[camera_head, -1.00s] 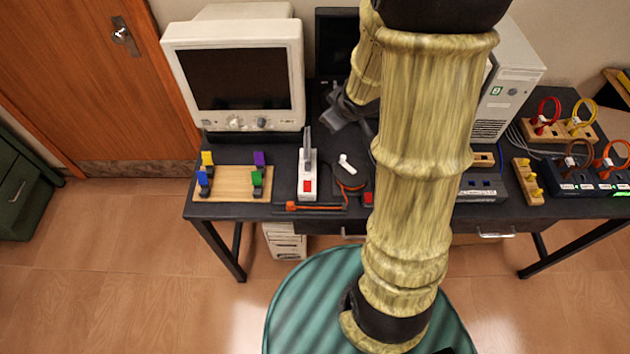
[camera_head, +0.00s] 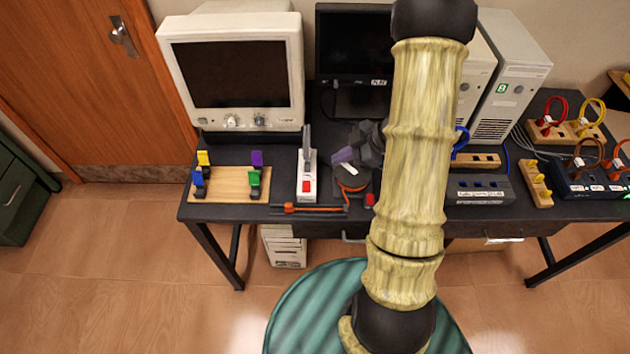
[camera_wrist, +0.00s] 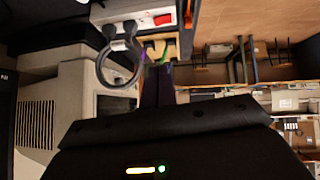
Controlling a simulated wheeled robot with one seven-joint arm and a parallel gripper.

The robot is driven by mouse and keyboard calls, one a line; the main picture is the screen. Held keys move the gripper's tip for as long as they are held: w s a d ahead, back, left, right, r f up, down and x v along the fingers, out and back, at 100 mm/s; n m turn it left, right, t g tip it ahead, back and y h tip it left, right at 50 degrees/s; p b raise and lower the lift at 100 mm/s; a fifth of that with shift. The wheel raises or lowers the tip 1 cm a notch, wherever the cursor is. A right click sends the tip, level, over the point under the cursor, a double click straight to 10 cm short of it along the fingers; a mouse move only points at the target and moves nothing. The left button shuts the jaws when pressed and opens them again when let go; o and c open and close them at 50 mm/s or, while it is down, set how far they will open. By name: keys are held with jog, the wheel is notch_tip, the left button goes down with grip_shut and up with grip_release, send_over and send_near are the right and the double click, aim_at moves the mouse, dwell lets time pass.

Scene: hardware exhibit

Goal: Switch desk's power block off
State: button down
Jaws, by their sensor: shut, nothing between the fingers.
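The power block (camera_head: 307,187) is a white strip on the black desk, left of my arm, with a red switch (camera_head: 306,186) at its near end and a grey plug (camera_head: 307,146) standing at its far part. In the wrist view the block (camera_wrist: 140,22) is at the top, with its red switch (camera_wrist: 163,19) and the plug with a looped grey cable (camera_wrist: 118,62). I cannot tell the switch's position. My gripper (camera_head: 343,155) is shut and empty, right of the block and apart from it. Its dark fingertips (camera_wrist: 157,70) point towards the block side in the wrist view.
A wooden board (camera_head: 230,184) with coloured clips lies left of the block. A white monitor (camera_head: 235,75) stands behind. An orange tool (camera_head: 310,208) lies at the desk's front edge. A coiled orange cable (camera_head: 350,181) is close under my gripper.

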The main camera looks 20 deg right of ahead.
jog(key=shift+s+f, duration=0.1)
jog(key=shift+s, duration=0.1)
send_over(304, 184)
jog(key=s+d, duration=0.2)
jog(key=d, duration=0.1)
notch_tip(304, 184, down, 7)
jog(key=shift+w+r, duration=0.1)
jog(key=shift+w, duration=0.05)
jog(key=f, duration=0.2)
jog(key=f+p, duration=0.1)
jog(key=shift+w+a, duration=0.1)
jog(key=shift+w, duration=0.15)
jog(key=shift+w+f, duration=0.1)
jog(key=shift+f, duration=0.5)
